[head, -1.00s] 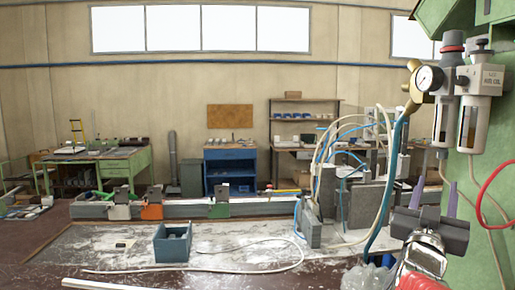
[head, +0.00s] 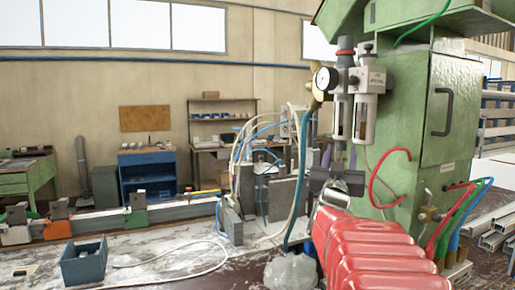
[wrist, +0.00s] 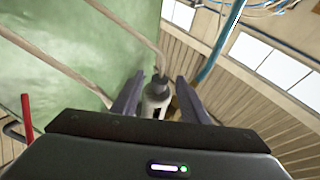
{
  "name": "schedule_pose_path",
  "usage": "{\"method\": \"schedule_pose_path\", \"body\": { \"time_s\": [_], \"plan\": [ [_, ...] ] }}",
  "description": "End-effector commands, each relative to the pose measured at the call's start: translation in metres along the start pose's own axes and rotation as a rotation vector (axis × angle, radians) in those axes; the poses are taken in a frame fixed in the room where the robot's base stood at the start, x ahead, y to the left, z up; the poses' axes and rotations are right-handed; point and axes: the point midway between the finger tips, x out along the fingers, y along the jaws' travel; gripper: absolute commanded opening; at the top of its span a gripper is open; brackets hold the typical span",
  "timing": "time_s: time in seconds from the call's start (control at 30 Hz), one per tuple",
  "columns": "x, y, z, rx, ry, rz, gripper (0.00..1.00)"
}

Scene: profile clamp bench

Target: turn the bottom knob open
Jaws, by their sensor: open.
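The air filter-regulator unit (head: 358,100) hangs on the green cabinet in the head view, with a round gauge and two bowls. A dark knob with a red ring (head: 346,52) tops its left column. My gripper (head: 339,155) is just below the bowls, fingers pointing up, open and empty. In the wrist view, a small grey-white part with a dark tip (wrist: 155,98) shows between and beyond the open fingers (wrist: 156,102); contact cannot be told. It may be the unit's underside; I cannot tell whether it is the bottom knob. My gripper and arm hide part of the cabinet front.
The green cabinet (head: 400,140) stands right behind the gripper. A red hose (head: 376,180) loops beside it, and a blue hose (head: 300,190) hangs to its left. Brass fittings with coloured hoses (head: 428,215) sit low on the cabinet. A blue-grey bin (head: 84,262) stands on the bench.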

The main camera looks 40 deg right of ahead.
Motion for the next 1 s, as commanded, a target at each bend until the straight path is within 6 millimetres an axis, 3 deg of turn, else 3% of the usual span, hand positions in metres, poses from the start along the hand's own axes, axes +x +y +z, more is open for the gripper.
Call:
{"method": "schedule_pose_path", "body": {
  "time_s": [0.2, 0.57, 1.0],
  "plan": [
    [0.022, 0.000, 0.000, -0.001, 0.000, 0.000, 0.40],
    [0.026, 0.001, 0.000, -0.001, 0.000, 0.001, 0.40],
    [0.026, 0.001, 0.000, -0.001, 0.000, 0.001, 0.11]
  ]
}}
